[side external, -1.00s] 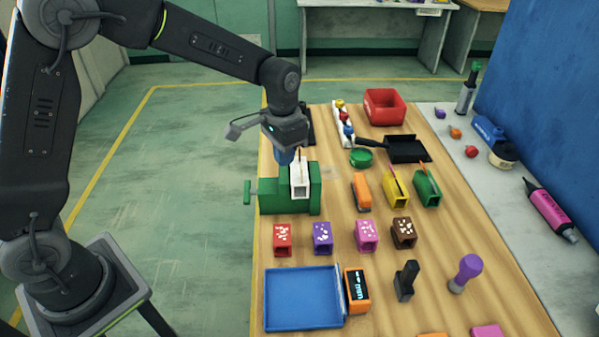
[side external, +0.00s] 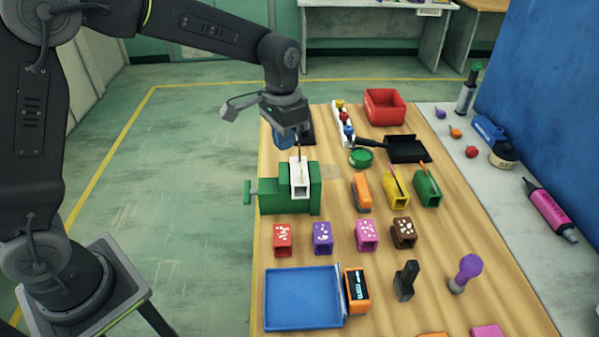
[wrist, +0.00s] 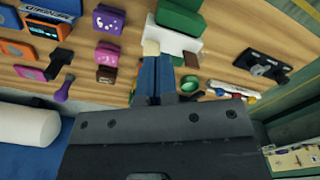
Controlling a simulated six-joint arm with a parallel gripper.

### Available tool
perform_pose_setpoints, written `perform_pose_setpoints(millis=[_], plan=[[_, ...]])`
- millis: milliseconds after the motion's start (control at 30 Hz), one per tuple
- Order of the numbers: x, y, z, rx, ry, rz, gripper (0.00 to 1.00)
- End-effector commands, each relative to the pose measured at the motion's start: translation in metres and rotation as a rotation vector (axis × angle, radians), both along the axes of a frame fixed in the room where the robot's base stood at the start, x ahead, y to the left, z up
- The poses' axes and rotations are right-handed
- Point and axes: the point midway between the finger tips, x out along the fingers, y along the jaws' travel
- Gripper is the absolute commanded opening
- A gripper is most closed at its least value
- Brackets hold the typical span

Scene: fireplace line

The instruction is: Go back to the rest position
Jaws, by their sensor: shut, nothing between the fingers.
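My gripper (side external: 284,142) hangs over the table's far left part, just behind and above the green vise (side external: 272,195). Its blue fingers are closed together with nothing between them, and they also show shut in the wrist view (wrist: 153,75). A white block (side external: 299,185) sits in the vise, with a thin brown stick standing up from it. The gripper is close to this stick in the picture; I cannot tell the exact gap.
Behind the vise stand a rack with colored knobs (side external: 343,125), a red bin (side external: 385,107) and a black pan (side external: 406,149). Colored blocks, such as the red one (side external: 283,240), and a blue tray (side external: 301,298) lie in front. Open floor (side external: 180,200) is at left.

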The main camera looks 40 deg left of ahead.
Motion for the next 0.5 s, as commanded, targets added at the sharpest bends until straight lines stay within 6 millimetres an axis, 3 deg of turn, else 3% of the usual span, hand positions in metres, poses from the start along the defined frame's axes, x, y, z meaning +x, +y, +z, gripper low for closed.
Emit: perform_pose_setpoints(millis=[100,233,500], plan=[[-0.005,0.002,0.007,-0.001,-0.012,0.006,0.0],[-0.026,0.008,0.032,-0.006,-0.066,0.033,0.0],[-0.109,0.025,0.086,-0.025,-0.232,0.122,0.0]])
